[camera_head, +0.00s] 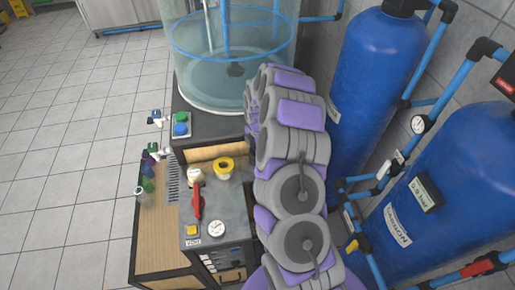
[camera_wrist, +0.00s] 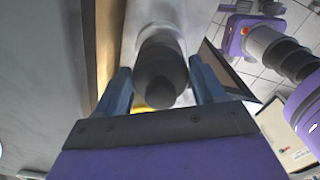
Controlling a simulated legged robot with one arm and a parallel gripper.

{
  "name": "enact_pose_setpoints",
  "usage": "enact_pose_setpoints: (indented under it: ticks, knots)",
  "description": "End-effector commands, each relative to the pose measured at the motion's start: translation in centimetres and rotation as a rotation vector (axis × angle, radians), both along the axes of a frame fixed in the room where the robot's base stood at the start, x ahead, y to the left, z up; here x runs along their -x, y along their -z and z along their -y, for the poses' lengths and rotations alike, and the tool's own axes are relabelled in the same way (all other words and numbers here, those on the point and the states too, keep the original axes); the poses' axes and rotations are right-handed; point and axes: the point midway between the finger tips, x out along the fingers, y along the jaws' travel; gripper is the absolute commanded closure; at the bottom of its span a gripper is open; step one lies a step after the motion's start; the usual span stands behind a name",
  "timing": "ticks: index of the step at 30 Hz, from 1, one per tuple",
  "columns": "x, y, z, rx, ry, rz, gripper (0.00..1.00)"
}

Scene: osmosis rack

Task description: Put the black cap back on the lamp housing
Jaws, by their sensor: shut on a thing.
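The black cap (camera_wrist: 161,75) is in the middle of the wrist view, a dark rounded cylinder. My gripper (camera_wrist: 162,88) has one blue finger on each side of the cap and is shut on it. A pale grey cylinder (camera_wrist: 158,36), which looks like the lamp housing, lies just beyond the cap in line with it. I cannot tell whether the cap touches it. In the head view my grey and purple arm hides the gripper, the cap and the housing.
A clear water tank (camera_head: 190,65) stands behind the dark rack. A control panel (camera_head: 212,245) with a red handle (camera_head: 197,203), gauge and yellow ring (camera_head: 224,168) is left of my arm. Blue cylinders (camera_head: 375,75) and pipes crowd the right. Open tiled floor (camera_head: 70,130) is at left.

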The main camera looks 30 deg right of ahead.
Motion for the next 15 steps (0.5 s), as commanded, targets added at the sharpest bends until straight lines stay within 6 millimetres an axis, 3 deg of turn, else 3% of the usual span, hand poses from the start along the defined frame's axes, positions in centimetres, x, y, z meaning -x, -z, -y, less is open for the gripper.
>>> enact_pose_setpoints:
  ticks: [15]
  knots:
    - [0.00,0.55,0.00,0.000,0.000,0.000,0.60]
